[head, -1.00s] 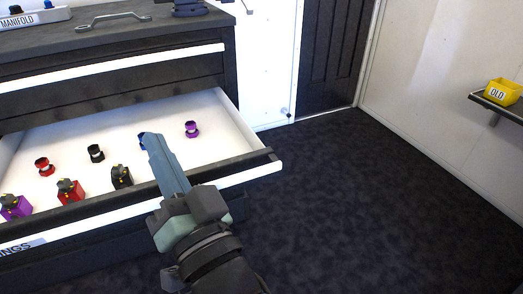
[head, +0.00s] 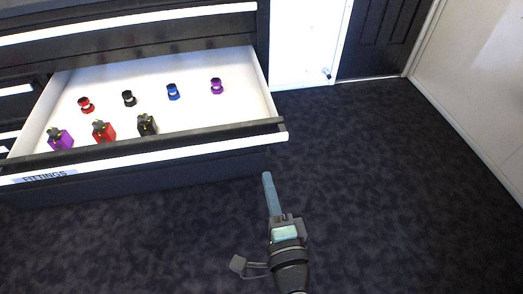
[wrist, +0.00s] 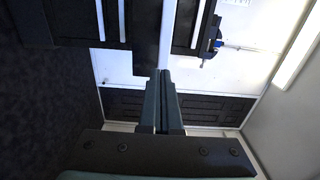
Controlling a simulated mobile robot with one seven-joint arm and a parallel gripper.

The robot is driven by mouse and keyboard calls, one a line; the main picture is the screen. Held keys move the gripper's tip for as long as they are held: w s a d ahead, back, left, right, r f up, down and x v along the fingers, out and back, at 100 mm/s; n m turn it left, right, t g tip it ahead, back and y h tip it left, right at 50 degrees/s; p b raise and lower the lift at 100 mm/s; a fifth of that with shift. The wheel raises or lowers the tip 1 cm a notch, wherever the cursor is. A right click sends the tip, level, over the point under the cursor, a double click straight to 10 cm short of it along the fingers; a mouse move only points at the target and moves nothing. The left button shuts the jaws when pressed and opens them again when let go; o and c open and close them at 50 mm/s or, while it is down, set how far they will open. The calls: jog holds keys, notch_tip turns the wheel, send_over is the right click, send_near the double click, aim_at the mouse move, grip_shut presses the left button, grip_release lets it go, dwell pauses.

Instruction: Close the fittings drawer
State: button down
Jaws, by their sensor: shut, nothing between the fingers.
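The fittings drawer (head: 200,149) is pulled out of the dark cabinet in the head view, with a white front strip and a label reading FITTINGS (head: 50,176). Inside its white tray sit several small fittings, such as a purple one (head: 217,86), a blue one (head: 172,92) and a red block (head: 103,132). My gripper (head: 267,176) is shut and empty. It appears in front of the drawer near its right end, with floor visible between them. In the wrist view my shut fingers (wrist: 162,75) point toward the cabinet side.
Closed drawers of the dark cabinet (head: 130,35) are above the open one. Dark carpet (head: 390,190) lies clear at the right and front. A dark door (head: 383,35) and white walls stand at the back and right.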

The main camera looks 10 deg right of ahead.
aim_at(258, 145)
jog(key=w, duration=0.8)
